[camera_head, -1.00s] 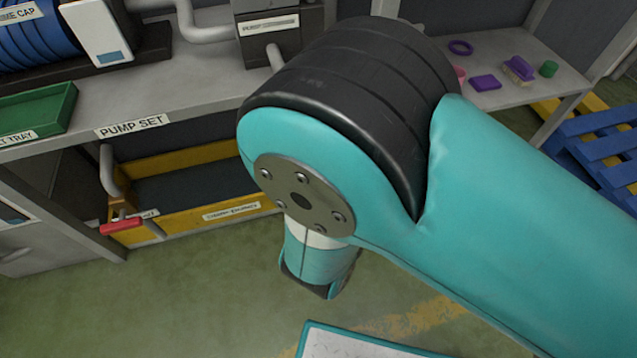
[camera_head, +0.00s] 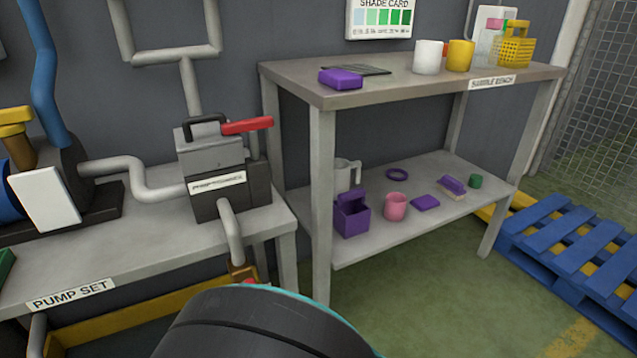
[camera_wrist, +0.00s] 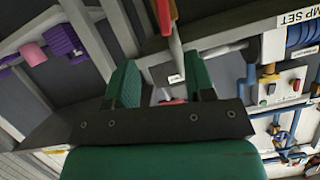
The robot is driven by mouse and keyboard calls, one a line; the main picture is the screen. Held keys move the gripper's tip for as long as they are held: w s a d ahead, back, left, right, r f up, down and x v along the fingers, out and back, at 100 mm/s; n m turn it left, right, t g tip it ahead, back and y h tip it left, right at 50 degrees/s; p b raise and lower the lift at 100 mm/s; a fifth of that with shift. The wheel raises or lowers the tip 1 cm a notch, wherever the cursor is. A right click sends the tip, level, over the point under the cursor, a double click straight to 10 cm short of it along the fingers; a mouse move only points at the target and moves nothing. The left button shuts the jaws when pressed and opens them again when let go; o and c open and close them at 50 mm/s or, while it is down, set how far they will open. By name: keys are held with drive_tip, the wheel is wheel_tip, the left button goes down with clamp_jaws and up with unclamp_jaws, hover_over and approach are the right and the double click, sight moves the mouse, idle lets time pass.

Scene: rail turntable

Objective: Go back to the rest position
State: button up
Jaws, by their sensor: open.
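My gripper (camera_wrist: 163,80) shows in the wrist view, with two green fingers spread apart on a dark crossbar. It is open, and I see nothing held between the fingers. Pump bench parts show beyond it, with a red handle (camera_wrist: 164,14) in front of the fingers' upper end. In the head view my gripper is out of sight. Only a rounded black and teal part of my arm shows at the bottom edge.
The pump set bench (camera_head: 115,270) stands at left with a red-handled pump unit (camera_head: 222,170). The sample bench (camera_head: 335,95) carries cups and a yellow basket (camera_head: 516,45). Its lower shelf (camera_head: 360,240) holds purple and pink items. A blue pallet (camera_head: 580,250) lies at right on the green floor.

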drive_tip(key=w+d+r+m+h, duration=0.55)
drive_tip(key=w+d+h, duration=0.2)
drive_tip(key=d, duration=0.35)
drive_tip(key=s+d+r+g, duration=0.2)
drive_tip(key=d+r+g, duration=0.35)
drive_tip(key=d, duration=0.25)
drive_tip(key=s+d+r+n+g+y+p, duration=0.1)
drive_tip(key=s+d+r+n+g+y, duration=0.2)
drive_tip(key=s+r, duration=0.4)
drive_tip(key=s+d+r+n+g+y, duration=0.1)
drive_tip(key=s+d+r+n+g, duration=0.15)
drive_tip(key=s+r+n, duration=0.35)
wheel_tip(320, 180, up, 29)
drive_tip(key=a+m+p, duration=0.1)
drive_tip(key=p, duration=2.7)
drive_tip(key=shift+r+p, duration=0.15)
drive_tip(key=shift+p, duration=0.25)
drive_tip(key=shift+s+m, duration=0.1)
drive_tip(key=shift+m, duration=0.15)
drive_tip(key=shift+c, duration=0.5)
drive_tip(key=shift+a, duration=0.1)
